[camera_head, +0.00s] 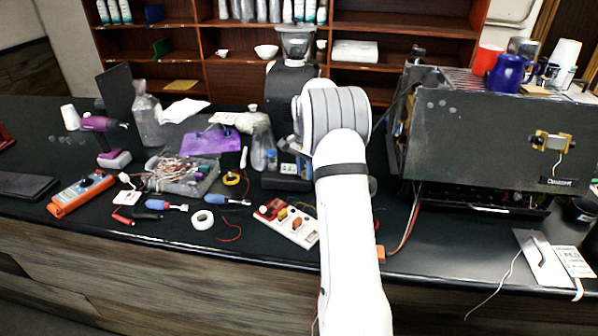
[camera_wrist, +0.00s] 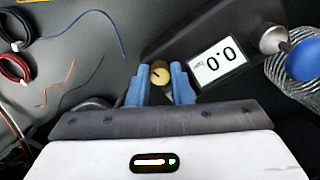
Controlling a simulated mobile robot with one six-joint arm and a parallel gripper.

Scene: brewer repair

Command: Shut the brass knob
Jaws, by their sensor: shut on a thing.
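In the wrist view the brass knob (camera_wrist: 161,74) is a small round brass piece with a dark line across its face. My gripper (camera_wrist: 160,85) has two blue fingers, one on each side of the knob, and is shut on it. A white display panel (camera_wrist: 217,64) reading 0.0 sits just right of the knob. In the head view my arm covers the middle of the bench, and I cannot make out the gripper or the knob there.
In the wrist view a blue ball-shaped thing (camera_wrist: 303,60) is at the right, and wire coils (camera_wrist: 14,68) lie at the left. In the head view a dark machine (camera_head: 490,130) stands right of my arm; tools and a parts tray (camera_head: 182,188) crowd the left bench.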

